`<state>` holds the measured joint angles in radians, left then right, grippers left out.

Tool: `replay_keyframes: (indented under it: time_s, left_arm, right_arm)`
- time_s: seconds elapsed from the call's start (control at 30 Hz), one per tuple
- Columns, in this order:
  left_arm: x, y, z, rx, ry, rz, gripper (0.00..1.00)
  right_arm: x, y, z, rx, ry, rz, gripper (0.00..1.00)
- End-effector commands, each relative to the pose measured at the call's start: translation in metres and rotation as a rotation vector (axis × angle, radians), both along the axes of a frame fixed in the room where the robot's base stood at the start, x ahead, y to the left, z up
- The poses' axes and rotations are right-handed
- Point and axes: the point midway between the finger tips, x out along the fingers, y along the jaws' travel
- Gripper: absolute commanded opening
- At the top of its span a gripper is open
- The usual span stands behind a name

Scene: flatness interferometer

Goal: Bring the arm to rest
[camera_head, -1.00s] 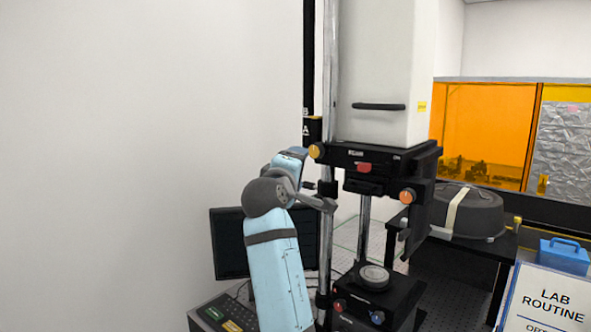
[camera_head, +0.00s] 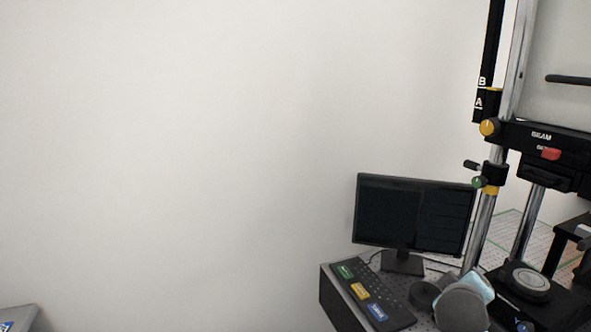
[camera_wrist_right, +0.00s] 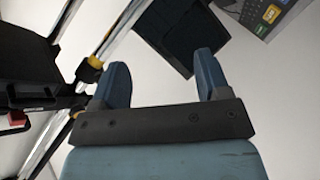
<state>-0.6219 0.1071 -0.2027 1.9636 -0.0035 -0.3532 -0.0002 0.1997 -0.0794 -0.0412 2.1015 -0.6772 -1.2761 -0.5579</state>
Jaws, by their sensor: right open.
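My right gripper (camera_wrist_right: 161,80) shows in the right wrist view with its two blue fingers spread apart and nothing between them. Beyond the fingertips are the dark monitor and the pale wall. In the head view, part of my blue and grey arm (camera_head: 462,305) is at the bottom right, in front of the interferometer's base and beside the keypad; its gripper is not visible there. My left gripper is in neither view.
The interferometer (camera_head: 545,140) stands at the right with chrome posts, a yellow knob (camera_head: 489,128) and a red knob (camera_head: 551,154). A round piece (camera_head: 530,283) sits on its base. A monitor (camera_head: 410,213) and keypad (camera_head: 368,295) share the bench. Open wall fills the left.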

Motion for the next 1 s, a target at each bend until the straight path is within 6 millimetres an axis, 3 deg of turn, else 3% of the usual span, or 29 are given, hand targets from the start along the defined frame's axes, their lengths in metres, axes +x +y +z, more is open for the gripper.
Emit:
replay_keyframes:
  time_s: [0.03, 0.1, 0.3, 0.43, 0.6, 0.83, 1.0]
  left_arm:
    - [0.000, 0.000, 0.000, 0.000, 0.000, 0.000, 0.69]
    - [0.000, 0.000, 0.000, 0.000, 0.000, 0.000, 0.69]
    - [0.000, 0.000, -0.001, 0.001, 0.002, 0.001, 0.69]
    - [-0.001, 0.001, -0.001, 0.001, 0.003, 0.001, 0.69]
    - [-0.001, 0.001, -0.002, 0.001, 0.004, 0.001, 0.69]
    - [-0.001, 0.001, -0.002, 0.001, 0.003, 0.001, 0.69]
    - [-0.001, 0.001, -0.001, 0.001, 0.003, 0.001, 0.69]
  right_arm:
    - [-0.023, 0.003, -0.030, 0.064, 0.039, 0.009, 0.69]
    - [-0.055, 0.009, -0.065, 0.166, 0.088, 0.017, 0.69]
    - [-0.155, 0.032, -0.140, 0.440, 0.257, 0.012, 0.69]
    - [-0.207, 0.046, -0.164, 0.566, 0.352, -0.007, 0.69]
    - [-0.261, 0.060, -0.180, 0.686, 0.456, -0.033, 0.69]
    - [-0.322, 0.076, -0.192, 0.812, 0.578, -0.072, 0.69]
    - [-0.295, 0.086, -0.221, 0.830, 0.474, -0.007, 0.69]
